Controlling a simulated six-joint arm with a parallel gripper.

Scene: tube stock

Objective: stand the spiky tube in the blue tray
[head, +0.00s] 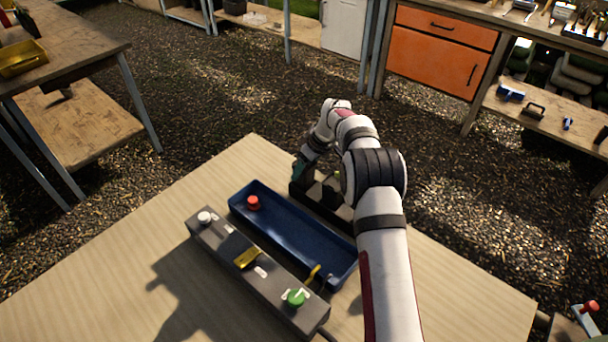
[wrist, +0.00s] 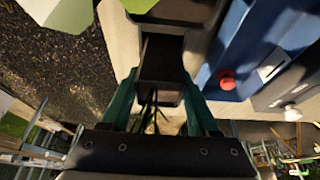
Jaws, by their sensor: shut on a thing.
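My gripper (wrist: 158,98) is shut on the spiky tube (wrist: 152,112), whose thin dark spikes show between the teal fingers in the wrist view. The tube's lower part is hidden. In the head view my gripper (head: 303,172) is at the left end of the black rack (head: 298,189), mostly hidden by my arm. I cannot tell whether the tube is in the rack or clear of it. The blue tray (head: 290,236) lies in front of the rack, and shows at upper right in the wrist view (wrist: 222,50). A red-topped piece (head: 253,203) stands at the tray's left end.
A grey block (head: 225,245) with a white knob (head: 205,217), a yellow piece (head: 246,258) and a green knob (head: 295,298) lies along the tray's near side. The tray's middle is empty. The wooden table (head: 130,250) is clear at left.

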